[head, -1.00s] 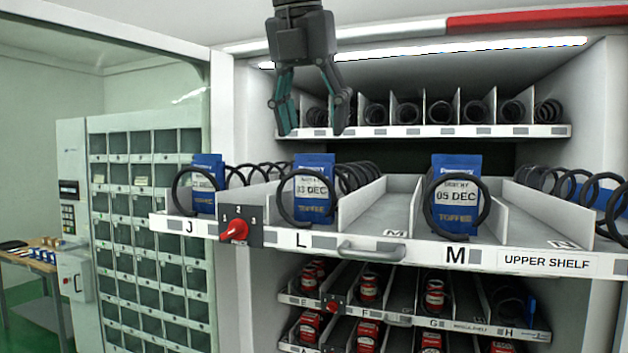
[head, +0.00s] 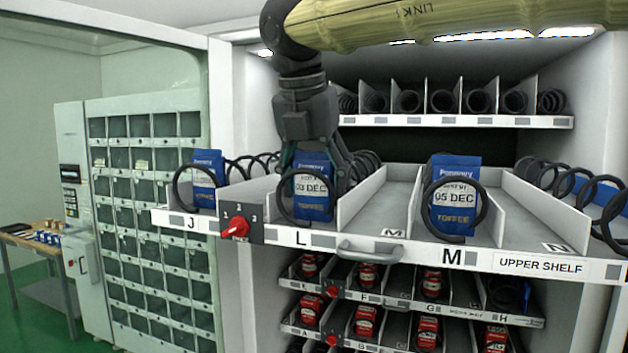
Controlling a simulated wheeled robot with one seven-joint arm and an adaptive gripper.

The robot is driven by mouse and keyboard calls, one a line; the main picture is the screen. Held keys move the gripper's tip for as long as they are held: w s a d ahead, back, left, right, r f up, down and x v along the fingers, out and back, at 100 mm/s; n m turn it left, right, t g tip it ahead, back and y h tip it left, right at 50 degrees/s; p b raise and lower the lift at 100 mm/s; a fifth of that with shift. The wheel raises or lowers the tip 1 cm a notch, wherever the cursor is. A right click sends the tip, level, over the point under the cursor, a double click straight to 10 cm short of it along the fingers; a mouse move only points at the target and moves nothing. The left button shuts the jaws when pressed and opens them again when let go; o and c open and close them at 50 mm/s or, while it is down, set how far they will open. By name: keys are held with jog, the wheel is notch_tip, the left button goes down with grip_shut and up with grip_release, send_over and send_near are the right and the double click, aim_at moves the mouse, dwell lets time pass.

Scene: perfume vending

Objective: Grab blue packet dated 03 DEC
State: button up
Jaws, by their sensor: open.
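The blue packet dated 03 DEC (head: 314,208) stands upright in lane L of the pulled-out upper shelf, behind the front loop of a black coil. My gripper (head: 318,185) points down over lane L, just behind and around the packet's upper part. Its fingers are partly hidden behind the packet, and I cannot tell whether they touch it. The jaws are open. Another blue packet, dated 05 DEC (head: 456,213), stands in lane M behind a coil loop. A third blue packet (head: 207,180) stands in lane J, its date unreadable.
The upper shelf (head: 400,250) has a grey handle (head: 370,253) and a red knob (head: 239,228) on its front. White dividers and black coils flank lane L. An upper rack (head: 470,121) holds more coils. Lower shelves hold red items. A locker cabinet (head: 147,230) stands at left.

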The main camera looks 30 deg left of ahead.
jog(key=shift+w+f, duration=0.15)
jog(key=shift+f, duration=0.2)
jog(key=c, duration=0.8)
jog(key=shift+r, duration=0.1)
